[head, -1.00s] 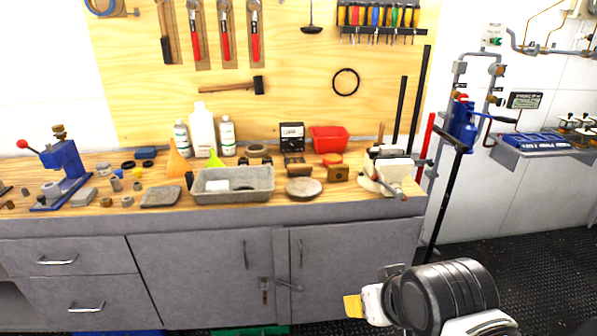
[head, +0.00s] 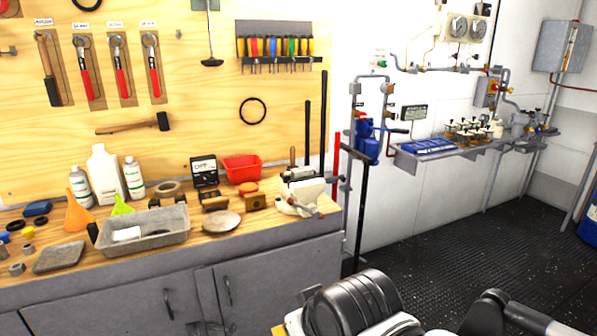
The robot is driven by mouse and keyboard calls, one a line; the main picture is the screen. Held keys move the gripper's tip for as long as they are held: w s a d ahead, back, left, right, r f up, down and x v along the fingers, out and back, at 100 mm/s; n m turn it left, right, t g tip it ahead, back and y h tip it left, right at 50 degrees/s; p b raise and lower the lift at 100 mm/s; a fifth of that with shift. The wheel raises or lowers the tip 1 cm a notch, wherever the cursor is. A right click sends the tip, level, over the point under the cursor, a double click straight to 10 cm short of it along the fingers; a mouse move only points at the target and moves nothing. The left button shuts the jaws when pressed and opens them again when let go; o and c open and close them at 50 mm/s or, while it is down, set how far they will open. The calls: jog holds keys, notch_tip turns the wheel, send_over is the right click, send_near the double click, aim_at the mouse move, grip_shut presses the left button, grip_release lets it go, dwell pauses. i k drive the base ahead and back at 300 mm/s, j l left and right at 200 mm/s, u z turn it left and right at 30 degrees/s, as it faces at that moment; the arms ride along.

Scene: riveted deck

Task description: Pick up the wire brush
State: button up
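I cannot pick out the wire brush for certain in the head view. A grey tray (head: 185,222) on the workbench holds a white block (head: 127,234) and a small dark item too small to identify. An upright wooden handle (head: 292,156) shows behind the white item at the bench's right end; its lower part is hidden. My arm's dark, rounded links fill the bottom edge, below and in front of the bench. The fingers of my gripper do not show.
The workbench (head: 245,249) also carries white bottles (head: 104,172), an orange funnel (head: 77,215), a red bin (head: 242,168) and a round stone-like disc (head: 221,221). Tools hang on the wooden board behind. A blue tray (head: 428,146) lies on the right wall shelf. Dark floor (head: 450,230) is open at right.

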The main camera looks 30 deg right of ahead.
aim_at(211, 204)
jog(key=i+u, duration=0.2)
jog(key=i, duration=0.65)
jog(key=i+l+u, duration=0.2)
jog(key=i, duration=0.6)
